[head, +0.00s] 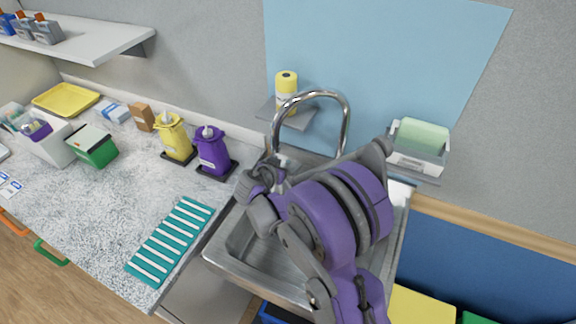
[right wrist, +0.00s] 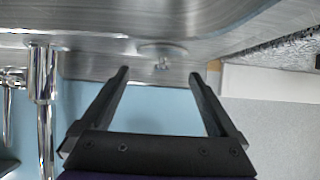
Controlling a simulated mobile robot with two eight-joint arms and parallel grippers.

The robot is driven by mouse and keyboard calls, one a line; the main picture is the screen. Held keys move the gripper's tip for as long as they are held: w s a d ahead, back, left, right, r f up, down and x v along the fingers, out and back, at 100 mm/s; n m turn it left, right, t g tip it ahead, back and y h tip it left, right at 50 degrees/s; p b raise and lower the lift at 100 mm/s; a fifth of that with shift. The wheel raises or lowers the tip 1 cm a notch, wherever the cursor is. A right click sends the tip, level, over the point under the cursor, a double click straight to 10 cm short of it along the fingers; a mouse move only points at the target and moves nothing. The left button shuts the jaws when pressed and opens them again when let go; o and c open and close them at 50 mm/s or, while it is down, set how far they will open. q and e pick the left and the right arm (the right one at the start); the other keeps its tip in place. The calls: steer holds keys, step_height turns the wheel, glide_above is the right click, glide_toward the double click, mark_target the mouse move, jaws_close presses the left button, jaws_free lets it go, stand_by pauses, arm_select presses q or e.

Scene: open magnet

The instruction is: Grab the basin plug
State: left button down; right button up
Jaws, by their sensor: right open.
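The basin plug (right wrist: 163,63) shows in the right wrist view as a small round metal disc with a knob. It lies on the steel of the sink, near the faucet (right wrist: 42,75). My right gripper (right wrist: 158,75) is open and empty, its two dark fingers pointing towards the plug. The plug appears just past the fingertips, between their lines; I cannot tell the exact gap. In the head view my purple arm covers much of the sink (head: 232,262) and hides the plug. My left gripper is not in view.
The curved faucet (head: 346,115) rises behind the sink. A purple dispenser (head: 212,152), a yellow dispenser (head: 174,138) and a teal rack (head: 170,243) are on the left counter.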

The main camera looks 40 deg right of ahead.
mark_target(287, 162)
steer(key=x, duration=0.3)
steer(key=shift+w+d+f, duration=0.1)
steer(key=shift+w+f, duration=0.05)
steer(key=shift+f, duration=0.05)
steer(key=shift+c, duration=0.2)
steer(key=c, duration=1.4)
steer(key=shift+c, duration=0.2)
